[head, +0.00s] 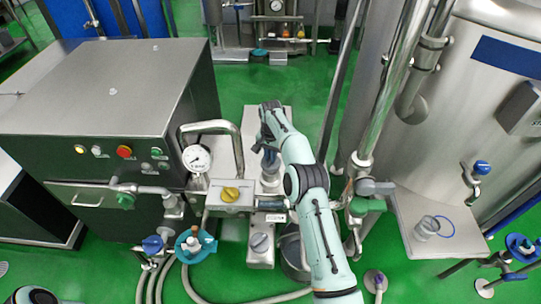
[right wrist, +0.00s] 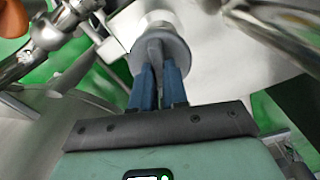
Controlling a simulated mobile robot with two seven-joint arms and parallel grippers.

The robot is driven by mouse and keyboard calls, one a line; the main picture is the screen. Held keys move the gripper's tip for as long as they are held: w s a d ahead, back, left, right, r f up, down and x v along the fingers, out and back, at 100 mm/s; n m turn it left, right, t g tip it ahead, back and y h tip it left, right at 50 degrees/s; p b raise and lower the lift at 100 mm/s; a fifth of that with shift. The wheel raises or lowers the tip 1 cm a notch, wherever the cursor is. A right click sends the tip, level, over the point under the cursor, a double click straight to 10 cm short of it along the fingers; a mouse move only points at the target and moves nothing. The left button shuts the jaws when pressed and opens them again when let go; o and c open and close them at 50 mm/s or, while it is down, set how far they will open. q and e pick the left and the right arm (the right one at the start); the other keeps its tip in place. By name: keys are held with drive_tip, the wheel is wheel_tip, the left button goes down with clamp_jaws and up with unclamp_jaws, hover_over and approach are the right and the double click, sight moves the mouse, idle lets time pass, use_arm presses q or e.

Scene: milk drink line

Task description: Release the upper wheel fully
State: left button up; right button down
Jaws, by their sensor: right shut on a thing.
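The upper wheel (right wrist: 178,50) is a grey round knob with a raised grip bar, on a pale metal block in the right wrist view. In the head view it is mostly hidden by my right arm. My right gripper (right wrist: 158,74) has its blue fingers closed on either side of the grip bar. In the head view the right gripper (head: 269,160) points down at the top of the valve block. My left gripper is out of view.
A pressure gauge (head: 197,158) and a yellow knob (head: 231,194) stand just left of the right gripper. A steel pipe (head: 388,85) rises to its right. A large steel cabinet (head: 110,85) fills the left, and a tank (head: 470,110) the right.

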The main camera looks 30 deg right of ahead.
drive_tip(key=shift+d+n, duration=0.1)
drive_tip(key=shift+n, duration=1.8)
drive_tip(key=c, duration=1.1)
unclamp_jaws()
drive_tip(key=shift+c, duration=0.2)
